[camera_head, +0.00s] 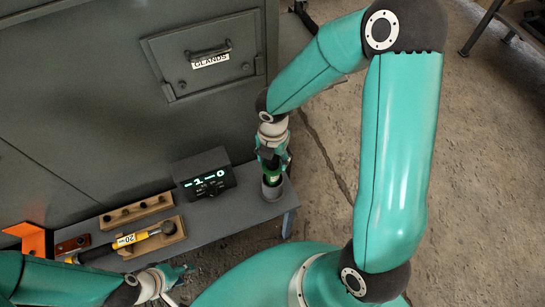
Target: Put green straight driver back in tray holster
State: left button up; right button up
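The green straight driver (271,178) shows only as a small green part below my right gripper (273,160). It stands upright at the mouth of the grey cup-like holster (272,191) at the right end of the grey tray (238,218). My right gripper points down over the holster, with its fingers around the driver's upper part, which they mostly hide. How deep the driver sits in the holster cannot be told. My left gripper (180,284) is at the bottom of the view, in front of the tray, its fingers apart with nothing visible between them.
A black box with a lit green display (205,176) stands on the tray left of the holster. Farther left are a wooden rack (137,211), a yellow-and-black tool (128,240) on a wooden cradle, and an orange bracket (30,239). The grey cabinet with a GLANDS door (205,60) rises behind.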

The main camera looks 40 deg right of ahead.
dwell(0.3)
notch_tip(320, 180, up, 12)
jog(key=shift+f, duration=0.1)
jog(key=s+a+f+m+y+p, duration=0.1)
jog(key=s+a+f+m+p, duration=0.1)
jog(key=f+m, duration=0.4)
jog(key=s+a+f+m+y+p, duration=0.1)
jog(key=s+a+f+m+p, duration=0.1)
jog(key=a+f+m, duration=0.4)
jog(key=s+a+f+m+y+p, duration=0.2)
jog(key=s+a+f+m, duration=0.2)
jog(key=m, duration=1)
notch_tip(320, 180, down, 3)
jog(key=shift+s+f+t, duration=0.1)
jog(key=shift+s+t, duration=0.2)
